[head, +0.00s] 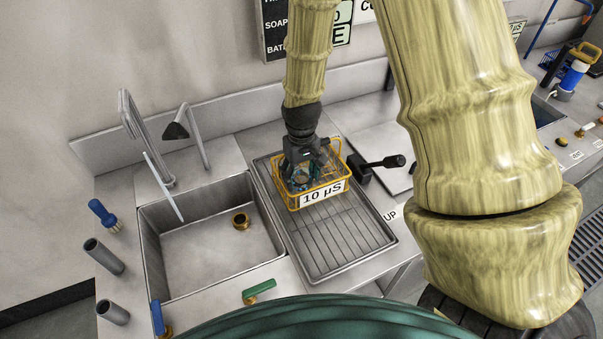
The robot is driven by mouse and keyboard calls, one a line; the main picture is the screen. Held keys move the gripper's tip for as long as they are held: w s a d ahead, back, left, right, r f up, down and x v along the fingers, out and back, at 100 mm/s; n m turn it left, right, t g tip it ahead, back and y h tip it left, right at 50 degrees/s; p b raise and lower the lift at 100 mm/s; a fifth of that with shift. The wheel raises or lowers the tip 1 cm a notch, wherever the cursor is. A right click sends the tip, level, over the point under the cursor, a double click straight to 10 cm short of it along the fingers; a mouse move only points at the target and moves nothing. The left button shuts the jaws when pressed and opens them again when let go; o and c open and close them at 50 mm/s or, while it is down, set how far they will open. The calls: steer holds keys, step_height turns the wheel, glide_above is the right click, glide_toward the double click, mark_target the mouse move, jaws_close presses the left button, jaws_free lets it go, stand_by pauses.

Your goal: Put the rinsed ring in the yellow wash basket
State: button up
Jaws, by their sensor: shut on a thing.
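The yellow wash basket (334,150) is a wire basket with a white label reading "10 µS" on its front. It stands on the ribbed drainboard right of the sink. My gripper (303,174) points down inside the basket's opening, at its left part. It is shut on a small brownish ring (301,179), partly hidden by the fingers and the basket wires. Bluish parts show around the fingertips. I cannot tell whether the ring touches the basket floor.
The steel sink (210,250) with a brass drain is at left, with a tap (150,140) behind it. A black-handled lever (382,163) stands close right of the basket. The drainboard (345,240) in front is clear. A blue brush (105,214) stands far left.

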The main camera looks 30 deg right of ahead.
steer(key=shift+f, duration=0.45)
steer(key=o, duration=1.3)
steer(key=shift+c, duration=0.2)
step_height(320, 180, up, 13)
steer(key=b, duration=0.2)
steer(key=shift+r+b, duration=0.15)
steer(key=shift+b, duration=0.15)
